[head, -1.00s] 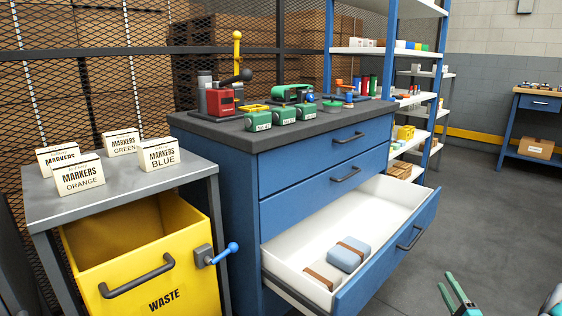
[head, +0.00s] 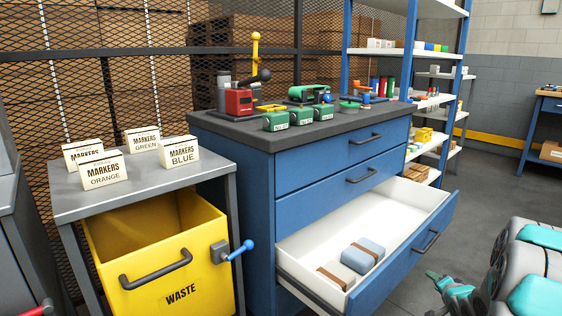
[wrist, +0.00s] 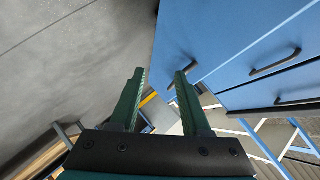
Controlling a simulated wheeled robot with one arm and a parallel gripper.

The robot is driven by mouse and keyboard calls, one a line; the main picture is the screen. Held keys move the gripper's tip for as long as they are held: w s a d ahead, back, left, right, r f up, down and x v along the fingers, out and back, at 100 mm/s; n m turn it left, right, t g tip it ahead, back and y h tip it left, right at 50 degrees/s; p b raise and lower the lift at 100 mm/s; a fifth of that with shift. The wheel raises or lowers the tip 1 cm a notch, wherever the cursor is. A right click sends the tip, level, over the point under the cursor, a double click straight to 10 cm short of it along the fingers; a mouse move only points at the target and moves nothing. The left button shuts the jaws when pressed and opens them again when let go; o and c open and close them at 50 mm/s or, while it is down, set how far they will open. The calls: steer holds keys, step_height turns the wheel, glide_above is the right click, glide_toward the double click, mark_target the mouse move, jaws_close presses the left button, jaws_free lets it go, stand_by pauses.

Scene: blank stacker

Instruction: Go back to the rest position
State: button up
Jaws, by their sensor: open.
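My gripper (wrist: 160,85) shows in the wrist view with its two green fingers apart and nothing between them. The blue cabinet's front fills the upper right of that view, beyond the fingers. In the head view my arm is at the lower right, folded, and clear of the cabinet (head: 232,190).
A yellow waste bin (head: 205,275) sits under a grey side table (head: 75,205) carrying several marker boxes. The cabinet top (head: 300,131) holds a red device (head: 238,102) and green boxes. Shelves (head: 400,52) stand behind. Grey floor lies open at the right.

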steer(key=s+a+r+n+g+y, duration=0.1)
steer(key=s+a+r+n+g, duration=0.2)
steer(key=s+a, duration=0.8)
steer(key=s+a+r+n+g+y, duration=0.1)
steer(key=s+a+r+n+g, duration=0.2)
steer(key=s+a, duration=0.9)
steer(key=s+a+r+n+g+y, duration=0.1)
steer(key=s+a+r+n+g, duration=0.3)
steer(key=s+a+n+g, duration=0.3)
steer(key=s+a, duration=0.4)
steer(key=s, duration=0.5)
steer(key=shift+s+a+g, duration=0.2)
steer(key=shift+s+g, duration=0.05)
steer(key=shift+g, duration=0.05)
